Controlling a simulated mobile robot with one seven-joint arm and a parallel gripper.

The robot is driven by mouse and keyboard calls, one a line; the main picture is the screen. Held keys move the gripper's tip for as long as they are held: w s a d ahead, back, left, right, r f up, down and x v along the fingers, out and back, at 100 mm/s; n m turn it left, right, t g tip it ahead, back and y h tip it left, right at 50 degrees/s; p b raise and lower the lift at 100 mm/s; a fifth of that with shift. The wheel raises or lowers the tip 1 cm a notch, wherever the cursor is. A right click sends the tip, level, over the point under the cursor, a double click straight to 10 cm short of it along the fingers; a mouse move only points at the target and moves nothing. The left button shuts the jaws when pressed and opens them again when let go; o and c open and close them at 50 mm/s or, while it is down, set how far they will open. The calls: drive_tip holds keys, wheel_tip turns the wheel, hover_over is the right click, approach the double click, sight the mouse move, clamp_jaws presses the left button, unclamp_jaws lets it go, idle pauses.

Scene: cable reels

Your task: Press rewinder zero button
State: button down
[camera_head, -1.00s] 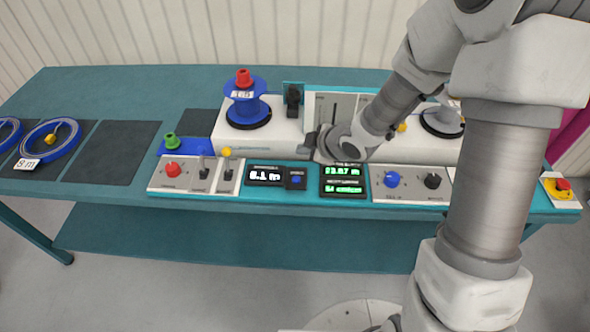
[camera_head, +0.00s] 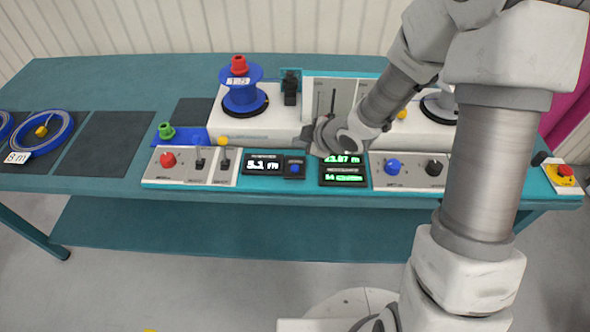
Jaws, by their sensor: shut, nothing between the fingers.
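A small blue button (camera_head: 295,168) sits on a dark panel just right of the display (camera_head: 262,165), which seems to read 5.1 m. I take it to be the rewinder zero button; its label is too small to read. My gripper (camera_head: 306,136) appears just above and slightly right of this button in the picture, behind the panel row. The fingers are shut and empty. They look apart from the button, but their height over it is hard to judge. My wrist covers the top of the green-lit display (camera_head: 343,178).
A red button (camera_head: 168,160) and levers are on the left panel; a blue knob (camera_head: 393,167) and black knob (camera_head: 434,168) are right. A blue reel (camera_head: 241,98) stands behind. An emergency stop (camera_head: 565,171) is at the right end of the teal table (camera_head: 100,80).

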wheel_tip(320, 180, down, 7)
drive_tip(key=b, duration=0.5)
drive_tip(key=shift+r, duration=0.15)
idle(1.6)
drive_tip(key=shift+f+b, duration=0.4)
drive_tip(key=shift+b, duration=0.2)
drive_tip(key=shift+f+b, duration=0.35)
drive_tip(key=shift+f, duration=0.05)
idle(0.3)
drive_tip(key=shift+r, duration=0.1)
idle(0.4)
drive_tip(key=shift+r+p, duration=0.75)
wheel_tip(320, 180, up, 5)
drive_tip(key=p, duration=0.4)
